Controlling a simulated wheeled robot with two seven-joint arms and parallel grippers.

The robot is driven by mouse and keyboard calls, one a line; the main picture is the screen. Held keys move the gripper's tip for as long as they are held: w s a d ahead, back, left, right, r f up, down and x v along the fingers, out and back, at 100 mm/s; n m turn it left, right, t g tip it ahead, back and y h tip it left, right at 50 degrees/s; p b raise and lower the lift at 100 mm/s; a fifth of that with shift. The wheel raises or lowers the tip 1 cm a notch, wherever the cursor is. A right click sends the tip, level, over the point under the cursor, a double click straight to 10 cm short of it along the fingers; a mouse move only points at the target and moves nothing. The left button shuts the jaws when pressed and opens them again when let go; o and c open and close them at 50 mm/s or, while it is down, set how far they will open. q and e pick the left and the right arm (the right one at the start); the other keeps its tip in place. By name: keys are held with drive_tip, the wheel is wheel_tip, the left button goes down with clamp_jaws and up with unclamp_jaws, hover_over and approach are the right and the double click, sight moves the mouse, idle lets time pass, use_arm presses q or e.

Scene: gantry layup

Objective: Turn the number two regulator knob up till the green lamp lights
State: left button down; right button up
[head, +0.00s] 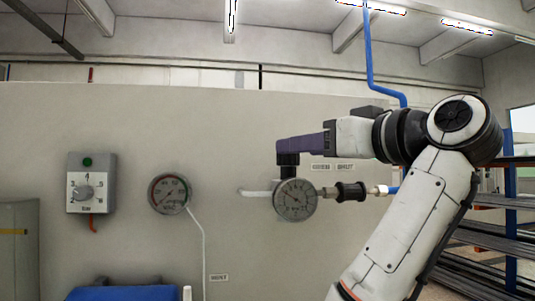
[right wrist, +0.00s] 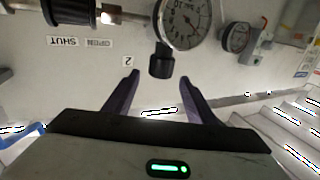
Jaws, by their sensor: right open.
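The number two regulator has a black knob (head: 288,159) on top of its round gauge (head: 295,199) on the panel. In the right wrist view the knob (right wrist: 161,64) stands beside a "2" label (right wrist: 128,60). My right gripper (head: 290,148) is at the knob's top in the head view. In the right wrist view its purple fingers (right wrist: 158,78) are apart, with the knob between and just beyond the tips; I cannot tell if either touches. The green lamp (head: 87,161) on the grey switch box (head: 91,183) looks dark. My left gripper is not in view.
A second gauge (head: 169,193) with a white hose hangs left of the regulator. A black fitting (head: 350,192) and blue hose lie to its right, under "OPEN" and "SHUT" labels (head: 333,167). A blue object (head: 122,293) is at the bottom left.

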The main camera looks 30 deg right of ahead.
drive_tip(key=w+a+p, duration=0.1)
drive_tip(key=w, duration=0.7)
drive_tip(key=shift+w+a+f, duration=0.15)
drive_tip(key=shift+w+a, duration=0.05)
drive_tip(key=shift+w, duration=0.2)
drive_tip(key=shift+c, duration=0.2)
